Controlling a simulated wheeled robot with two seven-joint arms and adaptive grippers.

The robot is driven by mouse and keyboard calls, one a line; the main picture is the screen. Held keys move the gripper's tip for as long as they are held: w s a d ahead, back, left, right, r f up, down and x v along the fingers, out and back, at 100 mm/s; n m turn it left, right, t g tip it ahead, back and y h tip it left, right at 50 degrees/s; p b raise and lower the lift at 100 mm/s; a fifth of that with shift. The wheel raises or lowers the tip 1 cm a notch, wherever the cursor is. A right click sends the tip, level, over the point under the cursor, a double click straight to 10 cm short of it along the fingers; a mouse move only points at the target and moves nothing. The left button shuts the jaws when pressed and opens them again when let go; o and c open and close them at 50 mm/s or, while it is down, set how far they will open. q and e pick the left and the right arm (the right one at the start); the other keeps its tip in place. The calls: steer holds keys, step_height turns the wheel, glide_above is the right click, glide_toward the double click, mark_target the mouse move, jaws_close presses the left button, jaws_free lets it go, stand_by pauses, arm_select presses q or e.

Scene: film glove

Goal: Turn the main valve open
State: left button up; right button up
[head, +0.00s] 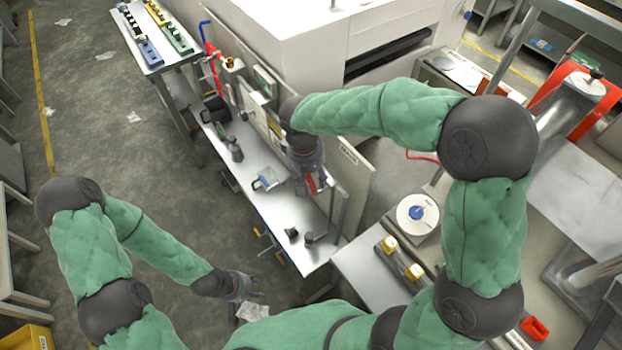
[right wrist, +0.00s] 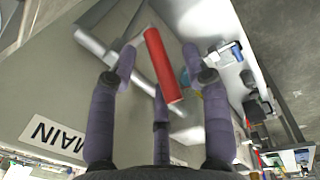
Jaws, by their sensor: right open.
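The main valve's red lever handle (right wrist: 163,65) shows large in the right wrist view, slanted, beside a grey metal pipe (right wrist: 130,70). A plate reading MAIN (right wrist: 52,136) appears upside down on the panel there. My right gripper (right wrist: 160,62) is open, with its purple fingers spread on both sides of the red handle; I cannot tell whether they touch it. In the head view my right gripper (head: 308,172) is at the panel above the metal bench, and a bit of the red handle (head: 312,185) shows by its fingers. My left gripper (head: 245,287) hangs open and empty low at the left.
The metal bench (head: 262,203) under the panel carries a blue-and-white item (head: 268,180) and several small dark parts. A red and blue pipe set (head: 212,60) stands at the panel's far end. A white machine (head: 325,35) stands behind.

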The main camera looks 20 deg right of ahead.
steer(key=shift+f, duration=0.45)
jaws_close()
